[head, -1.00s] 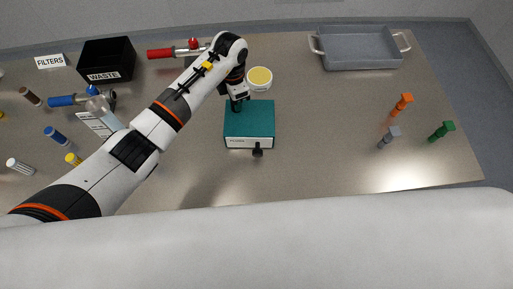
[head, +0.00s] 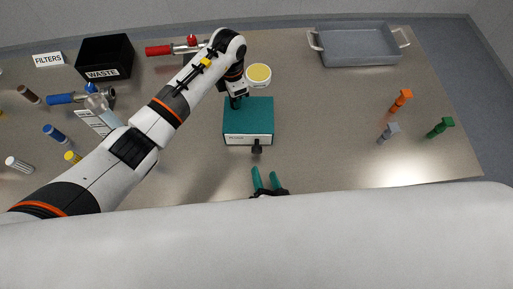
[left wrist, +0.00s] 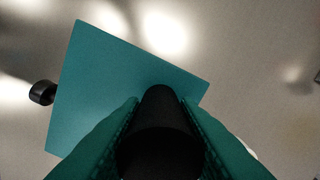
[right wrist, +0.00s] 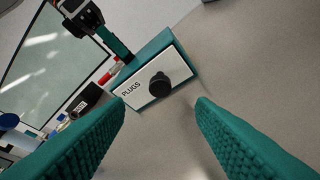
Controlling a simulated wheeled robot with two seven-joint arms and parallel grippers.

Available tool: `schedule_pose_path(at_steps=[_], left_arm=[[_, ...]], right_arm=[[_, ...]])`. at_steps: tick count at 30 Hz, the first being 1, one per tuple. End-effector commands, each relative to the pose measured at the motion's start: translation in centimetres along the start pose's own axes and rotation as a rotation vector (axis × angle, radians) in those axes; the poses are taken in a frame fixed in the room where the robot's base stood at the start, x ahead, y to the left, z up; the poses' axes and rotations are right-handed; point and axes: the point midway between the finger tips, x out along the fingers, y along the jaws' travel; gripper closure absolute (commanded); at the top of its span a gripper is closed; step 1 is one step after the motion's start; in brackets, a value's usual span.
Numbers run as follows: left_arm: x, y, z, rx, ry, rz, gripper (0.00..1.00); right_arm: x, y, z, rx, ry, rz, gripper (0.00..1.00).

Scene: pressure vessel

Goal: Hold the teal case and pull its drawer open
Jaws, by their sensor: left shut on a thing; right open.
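The teal case (head: 248,115) stands on the table in the middle of the head view. Its white drawer front (right wrist: 146,88), marked PLUGS, carries a black knob (right wrist: 160,84) and appears closed. My left gripper (head: 236,101) is at the case's rear left top. In the left wrist view its teal fingers are shut on a black post (left wrist: 158,130) at the case. My right gripper (head: 267,181) is open and empty in front of the drawer, its teal fingers toward the knob but apart from it. In the right wrist view the knob lies beyond and between the fingers (right wrist: 162,120).
A yellow-topped round tub (head: 258,74) stands behind the case. A black WASTE bin (head: 105,57) and red-handled valve (head: 175,48) are at the back left. A grey tray (head: 360,47) is at the back right. Orange (head: 400,100), grey and green plugs stand right.

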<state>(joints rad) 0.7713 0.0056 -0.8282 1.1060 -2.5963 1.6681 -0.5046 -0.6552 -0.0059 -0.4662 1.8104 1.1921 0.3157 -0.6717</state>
Motion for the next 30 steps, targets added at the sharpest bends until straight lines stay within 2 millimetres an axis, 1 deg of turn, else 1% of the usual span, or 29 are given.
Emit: schedule_pose_path(at_steps=[1,9,15,18,21,29,30], left_arm=[[0.0,0.0,0.0,0.0,0.0,0.0,1.0],[0.0,0.0,0.0,0.0,0.0,0.0,1.0],[0.0,0.0,0.0,0.0,0.0,0.0,1.0],[0.0,0.0,0.0,0.0,0.0,0.0,1.0],[0.0,0.0,0.0,0.0,0.0,0.0,1.0],[0.0,0.0,0.0,0.0,0.0,0.0,1.0],[0.0,0.0,0.0,0.0,0.0,0.0,1.0]], right_arm=[[0.9,0.1,0.1,0.002,-0.003,0.001,0.5],[6.4,0.0,0.1,-0.001,-0.003,0.001,0.5],[9.4,0.0,0.0,-0.002,-0.001,0.001,0.5],[10.2,0.0,0.0,-0.002,0.0,0.0,0.5],[10.5,0.0,0.0,-0.002,0.0,-0.001,0.5],[10.6,-0.1,0.0,-0.002,0.0,-0.001,0.5],[10.6,-0.1,0.0,-0.002,0.0,-0.001,0.56]])
